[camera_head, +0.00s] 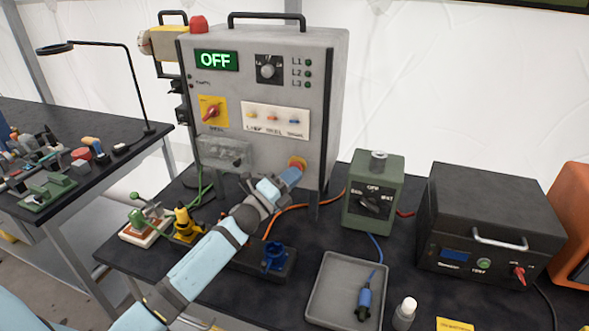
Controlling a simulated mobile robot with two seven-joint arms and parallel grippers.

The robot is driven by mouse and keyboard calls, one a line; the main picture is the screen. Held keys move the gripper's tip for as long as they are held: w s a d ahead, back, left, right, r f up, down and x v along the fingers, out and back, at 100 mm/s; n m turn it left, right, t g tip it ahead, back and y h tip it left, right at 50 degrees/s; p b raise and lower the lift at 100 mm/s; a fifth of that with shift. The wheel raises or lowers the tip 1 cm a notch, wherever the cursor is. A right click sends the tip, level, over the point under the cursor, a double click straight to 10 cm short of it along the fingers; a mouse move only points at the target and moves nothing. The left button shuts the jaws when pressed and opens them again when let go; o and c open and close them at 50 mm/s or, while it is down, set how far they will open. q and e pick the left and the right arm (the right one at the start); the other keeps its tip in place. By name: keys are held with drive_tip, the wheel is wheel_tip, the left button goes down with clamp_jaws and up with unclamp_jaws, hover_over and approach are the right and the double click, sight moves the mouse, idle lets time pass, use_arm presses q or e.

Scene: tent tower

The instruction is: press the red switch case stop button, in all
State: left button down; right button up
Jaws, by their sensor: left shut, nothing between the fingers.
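The grey switch case (335,110) stands at the back of the black table, and its green display (216,61) reads OFF. The red stop button (298,162) sits low on the right of its front panel, with an orange-yellow surround. My left arm reaches up from the lower left. My left gripper (291,175) is shut and empty, its tip at the button's lower edge and covering part of it. I cannot tell whether the tip touches the button or how far the button is pressed. My right gripper is not in view.
A green box with a dial (375,195) and a black unit with a handle (490,225) stand to the right. A grey tray (323,315) holds a blue plug (363,303). Yellow (184,224) and blue (275,258) connectors lie near my arm. An orange cable runs behind it.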

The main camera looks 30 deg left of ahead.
use_arm(q)
drive_tip(key=shift+s+d, duration=0.2)
drive_tip(key=shift+s, duration=0.5)
drive_tip(key=s, duration=0.2)
drive_tip(key=s+d+p, duration=0.1)
drive_tip(key=s, duration=0.1)
drive_tip(key=shift+s, duration=0.4)
idle(0.6)
